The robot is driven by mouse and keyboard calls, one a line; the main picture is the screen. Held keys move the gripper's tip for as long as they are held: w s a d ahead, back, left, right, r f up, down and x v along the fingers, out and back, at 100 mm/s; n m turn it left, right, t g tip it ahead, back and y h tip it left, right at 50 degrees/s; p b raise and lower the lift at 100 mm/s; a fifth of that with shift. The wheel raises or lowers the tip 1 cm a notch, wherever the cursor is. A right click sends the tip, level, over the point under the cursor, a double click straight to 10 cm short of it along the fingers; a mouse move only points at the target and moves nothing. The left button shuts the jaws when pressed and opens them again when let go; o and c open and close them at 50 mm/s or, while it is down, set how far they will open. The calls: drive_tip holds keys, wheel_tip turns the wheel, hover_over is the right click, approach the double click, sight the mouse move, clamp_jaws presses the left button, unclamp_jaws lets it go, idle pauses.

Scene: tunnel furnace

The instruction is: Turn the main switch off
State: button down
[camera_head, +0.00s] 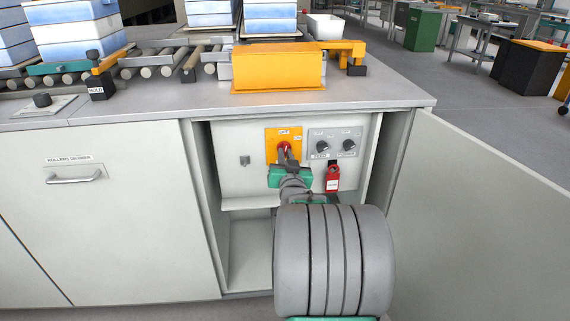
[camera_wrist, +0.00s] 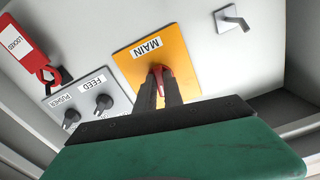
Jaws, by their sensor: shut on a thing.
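The main switch is a red handle (camera_wrist: 162,77) on a yellow plate (camera_wrist: 138,62) labelled MAIN, seen close in the wrist view. In the head view the yellow plate (camera_head: 273,136) and red handle (camera_head: 284,147) are on the panel inside the open cabinet. My gripper (camera_wrist: 162,88) reaches straight to the handle, with its two dark fingers closed around it. In the head view my gripper (camera_head: 284,155) covers the lower part of the plate. The fingers hide part of the handle and any position marks below it.
Right of the plate are the FEED knob (camera_head: 321,146) and PUSHER knob (camera_head: 349,145). A red padlock with a LOCKED tag (camera_head: 333,179) hangs below them. A small hook (camera_wrist: 232,20) is on the panel. The cabinet door (camera_head: 490,220) stands open at right; cabinet walls enclose the arm's sides.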

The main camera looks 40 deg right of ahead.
drive_tip(key=shift+f+n+b, duration=0.1)
drive_tip(key=shift+n+b, duration=0.7)
drive_tip(key=shift+n, duration=0.3)
drive_tip(key=c, duration=1.5)
unclamp_jaws()
drive_tip(key=shift+o, duration=0.2)
drive_tip(key=p+v, duration=0.2)
drive_tip(key=v, duration=0.6)
drive_tip(key=shift+w, duration=0.1)
